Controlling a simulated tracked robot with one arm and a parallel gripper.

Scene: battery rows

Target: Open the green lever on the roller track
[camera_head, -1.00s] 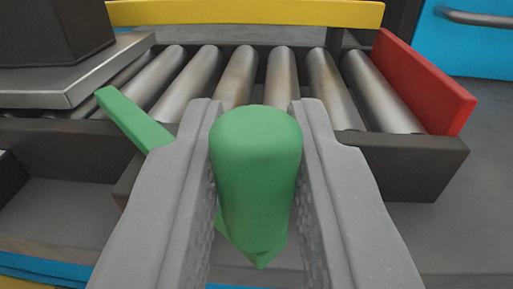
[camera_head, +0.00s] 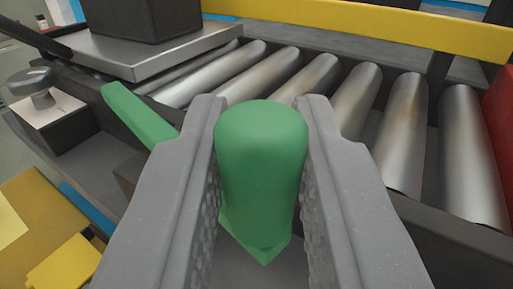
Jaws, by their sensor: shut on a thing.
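The green lever (camera_head: 260,165) has a rounded knob that stands between the two grey fingers of my gripper (camera_head: 262,160), and the gripper is shut on it. A green bar (camera_head: 137,115), which looks like part of the same lever, slants down from the upper left and passes behind the left finger. The roller track (camera_head: 355,105) with several metal rollers lies just beyond the gripper. The join between the knob and the bar is hidden by the left finger.
A metal plate (camera_head: 140,55) with a dark box (camera_head: 142,12) on it sits at the upper left. A yellow rail (camera_head: 360,22) runs behind the rollers, and a red end plate (camera_head: 500,120) stands at the right edge. A grey knob (camera_head: 35,82) and yellow parts (camera_head: 35,225) are at the left.

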